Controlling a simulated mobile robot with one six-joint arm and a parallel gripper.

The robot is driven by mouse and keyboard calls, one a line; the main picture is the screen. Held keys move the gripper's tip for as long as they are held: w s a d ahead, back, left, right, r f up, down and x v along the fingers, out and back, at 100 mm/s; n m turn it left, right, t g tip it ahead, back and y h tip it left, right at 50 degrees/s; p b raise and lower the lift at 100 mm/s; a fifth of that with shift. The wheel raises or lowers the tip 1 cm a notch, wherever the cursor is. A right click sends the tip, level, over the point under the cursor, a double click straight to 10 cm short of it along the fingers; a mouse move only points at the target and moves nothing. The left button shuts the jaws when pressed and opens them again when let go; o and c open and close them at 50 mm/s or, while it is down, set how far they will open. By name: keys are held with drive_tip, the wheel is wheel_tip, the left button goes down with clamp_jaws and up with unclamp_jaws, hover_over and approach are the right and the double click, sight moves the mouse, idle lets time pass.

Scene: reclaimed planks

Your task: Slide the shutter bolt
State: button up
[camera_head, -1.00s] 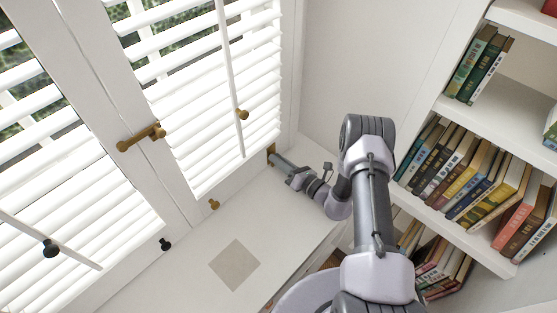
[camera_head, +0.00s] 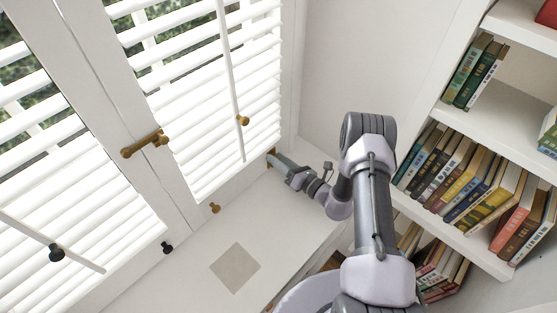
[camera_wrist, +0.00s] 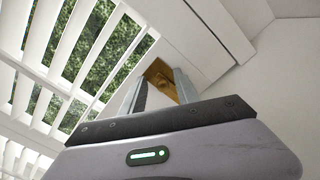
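A brass fitting (camera_wrist: 162,80) with a small raised part, which looks like the shutter bolt, is at the lower corner of the right shutter frame in the wrist view. In the head view only a sliver of brass (camera_head: 270,153) shows there, mostly hidden by my gripper (camera_head: 276,158). In the wrist view my gripper (camera_wrist: 160,82) has its two fingers apart, with the brass between and just beyond their tips. I cannot tell whether they touch it. The right shutter (camera_head: 215,90) has white slats and a tilt rod.
A brass latch (camera_head: 145,143) crosses where the shutters meet. Brass knobs (camera_head: 243,120) and (camera_head: 214,208) and black knobs (camera_head: 56,253) and (camera_head: 167,247) stick out nearby. The sill (camera_head: 200,270) carries a grey square (camera_head: 235,267). Bookshelves (camera_head: 480,165) stand right.

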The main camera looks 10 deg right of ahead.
drive_tip(key=p+v, duration=0.3)
drive_tip(key=v, duration=1.4)
drive_tip(key=shift+s+d+p, duration=0.15)
drive_tip(key=shift+p, duration=0.2)
drive_tip(key=s+a+r+n+g+y, duration=0.1)
drive_tip(key=a+r+n+g+y, duration=0.1)
drive_tip(key=a+r+n+g, duration=0.6)
drive_tip(key=s+a+r+n+g+y, duration=0.1)
drive_tip(key=a+r+n+g, duration=0.35)
drive_tip(key=r+n, duration=0.65)
drive_tip(key=s+r+n+t+h+b, duration=0.1)
drive_tip(key=s+r+n+t+h, duration=0.2)
drive_tip(key=s+r+n+h, duration=0.8)
drive_tip(key=shift+s+a+r+n, duration=0.4)
drive_tip(key=shift+s+r+n, duration=0.6)
drive_tip(key=shift+s+r, duration=1.65)
